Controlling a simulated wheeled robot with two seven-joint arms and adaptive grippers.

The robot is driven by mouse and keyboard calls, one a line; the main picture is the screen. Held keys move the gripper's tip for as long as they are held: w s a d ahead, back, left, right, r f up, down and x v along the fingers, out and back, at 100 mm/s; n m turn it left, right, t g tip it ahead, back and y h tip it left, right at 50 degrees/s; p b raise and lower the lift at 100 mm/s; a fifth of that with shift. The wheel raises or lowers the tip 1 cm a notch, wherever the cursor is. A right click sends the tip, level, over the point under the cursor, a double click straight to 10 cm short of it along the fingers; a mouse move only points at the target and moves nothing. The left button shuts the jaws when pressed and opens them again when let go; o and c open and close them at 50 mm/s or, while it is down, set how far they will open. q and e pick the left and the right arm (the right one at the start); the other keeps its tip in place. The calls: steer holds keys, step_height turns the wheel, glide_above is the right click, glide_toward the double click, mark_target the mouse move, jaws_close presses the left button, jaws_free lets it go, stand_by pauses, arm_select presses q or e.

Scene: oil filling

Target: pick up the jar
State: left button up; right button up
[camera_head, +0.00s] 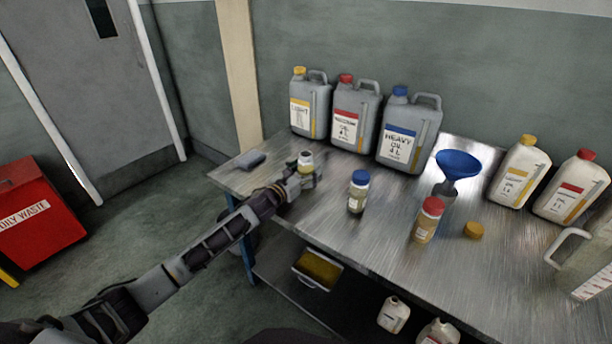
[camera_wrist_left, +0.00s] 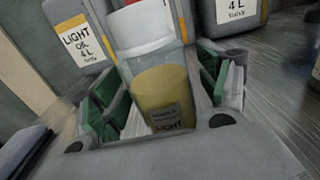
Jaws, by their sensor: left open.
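In the left wrist view the jar (camera_wrist_left: 160,97) shows a yellow lower part with a label reading LIGHT. My left gripper (camera_head: 303,178) is open, with its green-padded fingers on either side of the jar. I cannot tell whether the pads touch it. A blue-capped jar (camera_head: 358,192) and a red-capped jar (camera_head: 427,220) stand farther right, and a loose yellow cap (camera_head: 473,230) lies beside them. My right gripper is not in view.
Grey cans labelled light (camera_head: 309,103), red-capped (camera_head: 355,114) and heavy (camera_head: 408,133) stand along the wall. A blue funnel (camera_head: 458,164) and white bottles (camera_head: 518,173) stand at the right. A grey block (camera_head: 250,160) lies near the table's left corner.

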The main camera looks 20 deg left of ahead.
mark_target(306, 154)
arm_select(q)
steer(key=c, duration=1.2)
steer(key=shift+r, duration=0.3)
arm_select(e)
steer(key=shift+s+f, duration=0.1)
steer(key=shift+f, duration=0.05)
arm_select(q)
steer(key=shift+r+p, duration=0.4)
steer(key=shift+r, duration=1.1)
steer(key=shift+r+p, duration=0.3)
steer(key=shift+r, duration=0.9)
steer(key=shift+r+p, duration=0.3)
steer(key=shift+r, duration=1.6)
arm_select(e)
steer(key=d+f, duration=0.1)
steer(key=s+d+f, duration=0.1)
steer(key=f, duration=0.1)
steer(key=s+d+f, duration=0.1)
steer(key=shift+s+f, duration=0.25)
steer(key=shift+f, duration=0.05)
